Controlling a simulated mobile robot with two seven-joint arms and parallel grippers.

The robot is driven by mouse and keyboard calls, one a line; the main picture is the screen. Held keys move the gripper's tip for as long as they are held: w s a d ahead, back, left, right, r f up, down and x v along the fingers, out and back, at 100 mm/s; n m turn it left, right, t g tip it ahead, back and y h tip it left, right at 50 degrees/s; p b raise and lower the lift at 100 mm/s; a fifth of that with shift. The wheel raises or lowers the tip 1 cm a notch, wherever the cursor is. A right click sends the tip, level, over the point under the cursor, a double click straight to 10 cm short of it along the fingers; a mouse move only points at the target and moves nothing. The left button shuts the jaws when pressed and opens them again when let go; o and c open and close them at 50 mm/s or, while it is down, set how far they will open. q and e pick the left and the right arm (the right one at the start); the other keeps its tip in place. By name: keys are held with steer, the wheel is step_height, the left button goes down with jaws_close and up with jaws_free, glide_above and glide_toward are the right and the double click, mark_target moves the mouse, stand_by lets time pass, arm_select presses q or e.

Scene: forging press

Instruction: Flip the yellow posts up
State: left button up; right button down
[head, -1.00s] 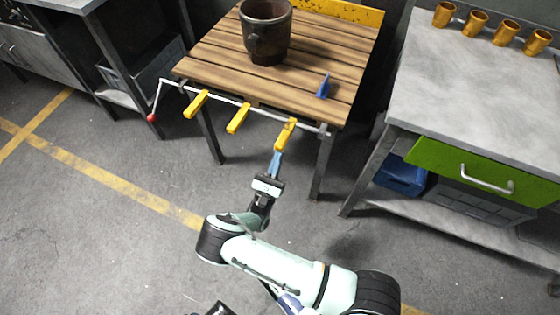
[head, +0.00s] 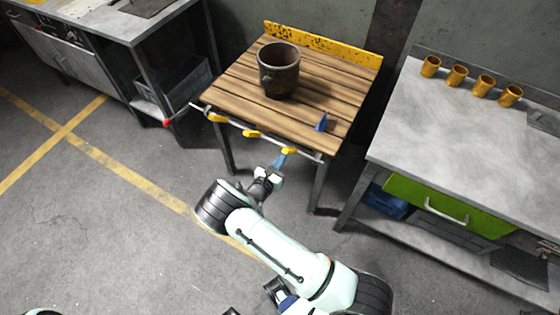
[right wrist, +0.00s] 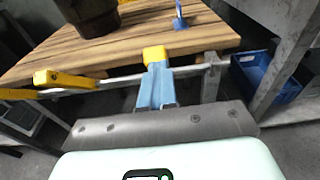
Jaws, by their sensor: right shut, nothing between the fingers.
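Yellow posts sit on a grey rod (head: 236,125) along the front edge of a slatted wooden table: a left post (head: 216,118), a middle post (head: 251,134) and a right post (head: 289,150). They jut out from the edge, about level with the tabletop, not upright. A crank with a red knob (head: 167,123) is at the rod's left end. My right gripper (head: 278,161) is shut and empty, its blue fingers just below the right post. In the right wrist view the fingertips (right wrist: 156,72) meet this post's (right wrist: 155,54) underside, apparently touching.
A dark pot (head: 279,72) and a small blue piece (head: 321,122) are on the wooden table (head: 240,80). A grey workbench (head: 440,140) with orange cups and a green drawer (head: 445,207) stands right. Open floor lies in front.

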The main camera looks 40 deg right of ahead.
mark_target(287, 149)
steer(key=d+r+y+p, duration=0.1)
steer(key=w+d+r+g+y+p, duration=0.1)
steer(key=d+r+y+p, duration=0.1)
steer(key=shift+w+r+y, duration=0.25)
steer(key=shift+r+y, duration=0.05)
steer(key=shift+r, duration=0.05)
steer(key=shift+w+d+r+g+y, duration=0.1)
steer(key=shift+d+r+g+y, duration=0.1)
steer(key=shift+d+y, duration=0.2)
steer(key=shift+w+d+r+g+y, duration=0.1)
steer(key=shift+d+g+y, duration=0.1)
steer(key=shift+d+y, duration=0.15)
steer(key=shift+w+d+r, duration=0.2)
steer(key=shift+d, duration=0.4)
steer(key=shift+w+d+r, duration=0.15)
steer(key=shift+w+d, duration=0.05)
steer(key=shift+d, duration=0.4)
arm_select(q)
steer(key=r, duration=0.1)
steer(key=w+r, duration=0.1)
steer(key=r, duration=0.1)
steer(key=w+r, duration=0.1)
steer(key=shift+w+r, duration=0.2)
steer(key=shift+r, duration=0.1)
arm_select(e)
steer(key=shift+w+d+r, duration=0.1)
steer(key=shift+d+r, duration=0.05)
steer(key=shift+h, duration=0.25)
